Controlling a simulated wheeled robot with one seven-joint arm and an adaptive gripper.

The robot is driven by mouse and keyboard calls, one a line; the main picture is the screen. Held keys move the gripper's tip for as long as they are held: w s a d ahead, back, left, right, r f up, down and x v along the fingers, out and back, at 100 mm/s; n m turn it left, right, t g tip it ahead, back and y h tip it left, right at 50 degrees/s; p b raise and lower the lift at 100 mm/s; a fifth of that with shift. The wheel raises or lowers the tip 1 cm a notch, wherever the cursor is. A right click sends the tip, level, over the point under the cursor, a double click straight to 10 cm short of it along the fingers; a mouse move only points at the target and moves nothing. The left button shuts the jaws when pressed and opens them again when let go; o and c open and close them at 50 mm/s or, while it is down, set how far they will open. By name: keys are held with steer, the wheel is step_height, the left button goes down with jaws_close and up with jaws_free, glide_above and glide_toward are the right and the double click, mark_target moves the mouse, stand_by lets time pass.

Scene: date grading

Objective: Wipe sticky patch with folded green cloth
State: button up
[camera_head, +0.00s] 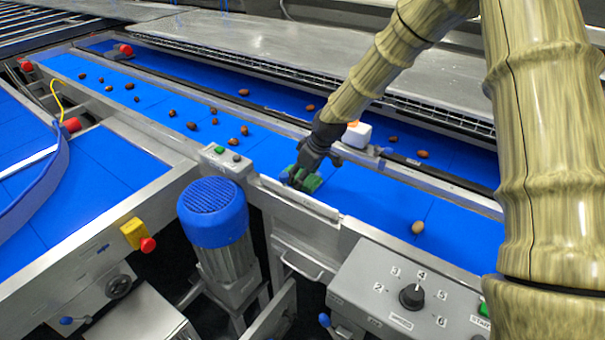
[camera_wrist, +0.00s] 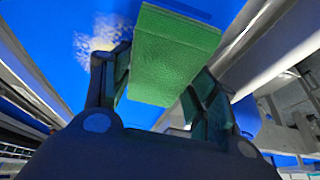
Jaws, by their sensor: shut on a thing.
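My gripper (camera_head: 298,176) is shut on the folded green cloth (camera_head: 312,183), at the near edge of the blue conveyor belt (camera_head: 375,203). In the wrist view the cloth (camera_wrist: 174,55) sits between the two fingers (camera_wrist: 158,88) and sticks out past their tips. A pale, speckled, shiny patch (camera_wrist: 100,42) shows on the blue belt to the left of the cloth in the wrist view. I cannot make out the patch in the head view. I cannot tell whether the cloth touches the belt.
Several brown dates lie on the belt to the left, and a lighter one (camera_head: 418,227) lies to the right. A white box-like thing (camera_head: 357,134) stands behind my gripper. A blue motor (camera_head: 213,212) and a control box (camera_head: 405,290) stand in front of the belt.

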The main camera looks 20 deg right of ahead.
mark_target(321, 165)
steer(key=shift+d, duration=0.1)
